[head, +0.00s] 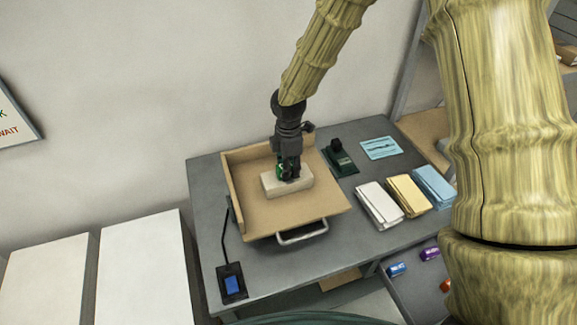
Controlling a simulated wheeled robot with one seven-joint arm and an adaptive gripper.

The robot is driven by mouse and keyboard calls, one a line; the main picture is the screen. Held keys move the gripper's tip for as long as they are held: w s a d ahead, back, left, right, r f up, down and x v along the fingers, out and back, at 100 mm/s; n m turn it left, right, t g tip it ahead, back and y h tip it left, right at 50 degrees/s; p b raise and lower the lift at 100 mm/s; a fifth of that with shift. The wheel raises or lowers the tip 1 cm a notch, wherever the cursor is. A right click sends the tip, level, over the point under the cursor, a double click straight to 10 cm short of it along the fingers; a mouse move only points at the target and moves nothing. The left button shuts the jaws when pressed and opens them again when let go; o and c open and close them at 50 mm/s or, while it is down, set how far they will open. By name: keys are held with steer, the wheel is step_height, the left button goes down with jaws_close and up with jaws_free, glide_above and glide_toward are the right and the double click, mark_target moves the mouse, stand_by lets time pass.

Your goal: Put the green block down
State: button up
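My gripper (288,173) is dark and points down over the wooden tray (255,215) on the grey desk. A bit of the green block (280,170) shows between and beside its fingers, which appear closed on it. The fingers hide most of the block. Directly below is a cream slab (300,187) lying in the tray. The green block is at or just above the slab's top; I cannot tell whether they touch.
A dark green pad with a black stamp (338,158) stands right of the tray, near a light blue card (381,148). White (379,205), yellow (409,195) and blue (434,186) stacks lie at right. A blue-screened device (232,283) sits front left. An open drawer (415,290) holds small coloured items.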

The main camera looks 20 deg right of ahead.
steer(key=shift+o, duration=1)
steer(key=shift+r, duration=0.15)
step_height(320, 180, up, 12)
steer(key=b, duration=0.2)
steer(key=shift+b, duration=0.3)
